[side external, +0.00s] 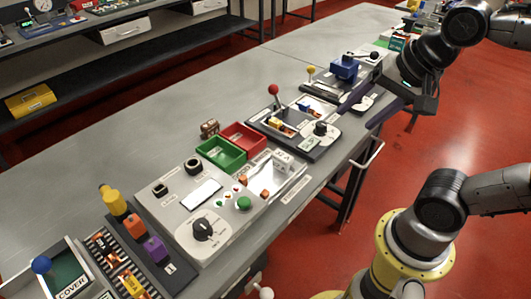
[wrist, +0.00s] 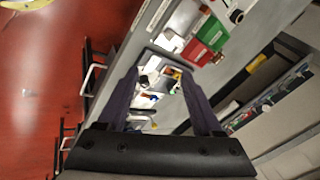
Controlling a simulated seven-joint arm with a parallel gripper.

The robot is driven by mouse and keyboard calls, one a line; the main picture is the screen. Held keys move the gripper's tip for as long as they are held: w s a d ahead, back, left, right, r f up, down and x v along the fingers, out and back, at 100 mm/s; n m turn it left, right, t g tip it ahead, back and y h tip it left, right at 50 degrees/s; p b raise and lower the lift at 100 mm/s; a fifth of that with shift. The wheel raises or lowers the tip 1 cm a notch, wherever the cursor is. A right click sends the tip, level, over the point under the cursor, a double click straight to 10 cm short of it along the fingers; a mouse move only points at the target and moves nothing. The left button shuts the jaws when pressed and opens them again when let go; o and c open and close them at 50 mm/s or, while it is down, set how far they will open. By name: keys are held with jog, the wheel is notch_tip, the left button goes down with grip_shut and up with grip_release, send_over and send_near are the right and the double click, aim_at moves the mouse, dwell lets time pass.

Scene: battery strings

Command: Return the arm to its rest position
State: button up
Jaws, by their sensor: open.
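My gripper (side external: 355,115) hangs over the far right part of the grey workbench (side external: 165,115) in the side external view. Its two dark purple fingers point down towards the bench's front edge. In the wrist view my gripper (wrist: 159,72) has its fingers well apart, with nothing held between them. Beyond the gap I see a panel with small white and coloured parts, blurred and partly hidden by the fingers. In the side external view, the fingers look close to the panel's right side, but I cannot tell whether they touch anything.
A red-knobbed lever (side external: 273,90), a blue block (side external: 344,66), a green bin (side external: 220,153) and a red bin (side external: 243,138) stand on the bench. A control box (side external: 203,192) and battery holders (side external: 118,262) are nearer. A metal rail (side external: 370,155) juts from the bench front. Red floor is open at right.

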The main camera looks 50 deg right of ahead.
jog(key=s+f+n, duration=0.1)
jog(key=n, duration=0.3)
jog(key=s+f+n, duration=0.1)
jog(key=n, duration=0.3)
jog(key=s+f+n, duration=0.1)
jog(key=n, duration=0.3)
jog(key=shift+a, duration=0.15)
